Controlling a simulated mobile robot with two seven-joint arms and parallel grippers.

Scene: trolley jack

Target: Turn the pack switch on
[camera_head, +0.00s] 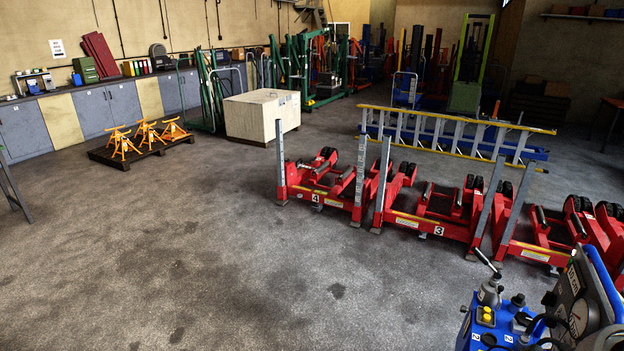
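A blue wheeled-looking unit, perhaps the pack (476,331), stands at the bottom right corner and is cut off by the frame edge. On its top are yellow buttons or caps (487,315), a grey metal fitting with a lever (490,292), black knobs and hoses. A large dark and grey round part with a blue frame (596,268) rises at its right. I cannot tell which part is the switch or how it is set. Neither of my grippers shows in the head view.
Red wheeled lifting units (420,225) with grey posts stand in a row right of centre. A yellow-railed ladder (450,135) lies on its side behind them. A pale crate (262,116) and orange stands (147,135) on a pallet are farther left. The front left floor is clear.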

